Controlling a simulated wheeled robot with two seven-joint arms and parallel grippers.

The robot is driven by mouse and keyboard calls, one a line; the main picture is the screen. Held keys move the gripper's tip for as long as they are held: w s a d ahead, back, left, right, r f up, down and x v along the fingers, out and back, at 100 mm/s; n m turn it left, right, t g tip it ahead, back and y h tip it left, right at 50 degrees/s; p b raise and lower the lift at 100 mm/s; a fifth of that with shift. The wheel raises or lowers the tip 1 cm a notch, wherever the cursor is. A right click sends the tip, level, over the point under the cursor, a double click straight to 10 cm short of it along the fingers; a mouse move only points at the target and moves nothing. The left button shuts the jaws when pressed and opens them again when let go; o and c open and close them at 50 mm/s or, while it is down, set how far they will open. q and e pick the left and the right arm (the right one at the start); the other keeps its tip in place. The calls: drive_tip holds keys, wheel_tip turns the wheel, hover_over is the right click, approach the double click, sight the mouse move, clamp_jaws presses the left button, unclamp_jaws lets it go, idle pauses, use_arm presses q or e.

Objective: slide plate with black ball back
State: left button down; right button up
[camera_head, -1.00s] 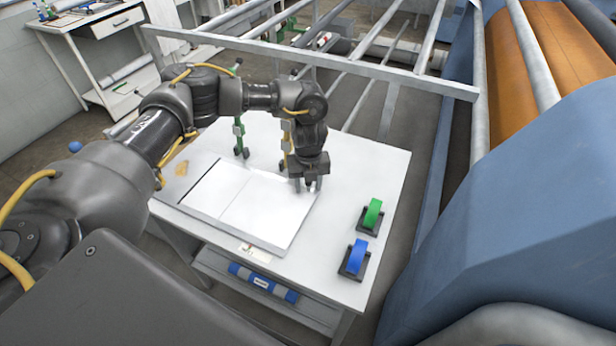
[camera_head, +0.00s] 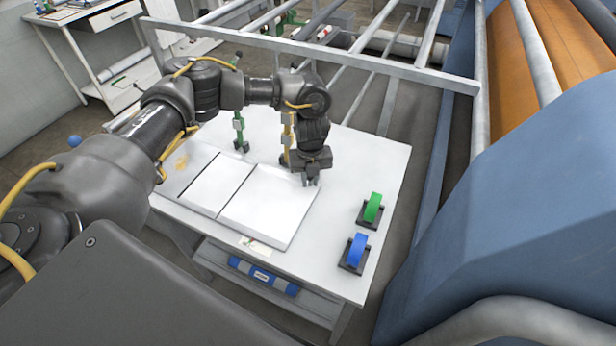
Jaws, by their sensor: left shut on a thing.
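A white plate (camera_head: 268,207) lies flat on the white table, with a second white panel (camera_head: 217,182) to its left. A dark line separates the two. My left gripper (camera_head: 311,182) points down at the far right corner of the right plate. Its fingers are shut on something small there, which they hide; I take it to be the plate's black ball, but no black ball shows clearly. My right gripper is not in view.
A green roll (camera_head: 373,208) and a blue roll (camera_head: 357,252) stand in dark holders on the table's right side. Green (camera_head: 240,132) and yellow (camera_head: 287,136) upright posts stand behind the plates. A metal rail crosses the back; a blue machine (camera_head: 530,210) fills the right.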

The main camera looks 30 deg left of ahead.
sight(325, 192)
use_arm(q)
drive_tip(key=shift+w+d, duration=0.1)
drive_tip(key=shift+d, duration=1.7)
drive_tip(key=shift+d, duration=0.55)
drive_tip(key=c, duration=1.2)
unclamp_jaws()
drive_tip(key=shift+c, duration=0.2)
